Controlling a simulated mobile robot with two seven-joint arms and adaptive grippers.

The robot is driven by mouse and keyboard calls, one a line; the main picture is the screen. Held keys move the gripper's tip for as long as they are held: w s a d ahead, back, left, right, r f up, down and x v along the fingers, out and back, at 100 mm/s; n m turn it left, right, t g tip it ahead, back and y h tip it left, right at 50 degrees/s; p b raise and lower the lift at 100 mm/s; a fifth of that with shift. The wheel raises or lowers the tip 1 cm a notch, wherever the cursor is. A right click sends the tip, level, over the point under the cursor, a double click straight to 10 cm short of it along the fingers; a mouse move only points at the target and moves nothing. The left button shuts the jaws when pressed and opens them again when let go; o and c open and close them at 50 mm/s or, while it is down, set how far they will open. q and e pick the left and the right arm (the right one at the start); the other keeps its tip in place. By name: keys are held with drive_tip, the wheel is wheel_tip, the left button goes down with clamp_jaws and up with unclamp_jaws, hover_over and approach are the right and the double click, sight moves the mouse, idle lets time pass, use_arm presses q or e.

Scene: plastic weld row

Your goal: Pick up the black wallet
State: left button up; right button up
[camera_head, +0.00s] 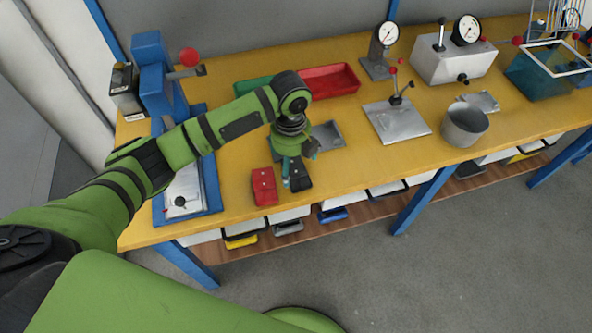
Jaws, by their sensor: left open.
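The black wallet (301,179) lies on the yellow workbench (350,181) near its front edge. My left gripper (299,169) points down over it, with its teal fingertips apart near the wallet's sides. The gripper hides the back part of the wallet, and I cannot tell whether the fingers touch it. The gripper is open. My right gripper is not in view.
A red wallet-like item (264,187) lies just left of the black wallet. A red tray (328,81), a grey metal plate (326,135) and a blue press (150,62) stand around the arm. A metal pot (464,125) is farther right.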

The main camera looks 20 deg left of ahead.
sight(292, 173)
use_arm(q)
drive_tip(key=shift+f, duration=1.85)
drive_tip(key=c, duration=1.1)
drive_tip(key=shift+c, duration=0.2)
drive_tip(key=shift+r, duration=0.15)
drive_tip(key=shift+r, duration=0.25)
drive_tip(key=r, duration=0.1)
drive_tip(key=d+r+b, duration=0.1)
drive_tip(key=r, duration=0.1)
drive_tip(key=shift+w+r, duration=0.1)
drive_tip(key=shift+r, duration=0.2)
drive_tip(key=w+d+r+b, duration=0.2)
drive_tip(key=d+r, duration=0.4)
drive_tip(key=d, duration=0.4)
drive_tip(key=shift+d+r+b, duration=0.25)
drive_tip(key=shift+r+b, duration=0.05)
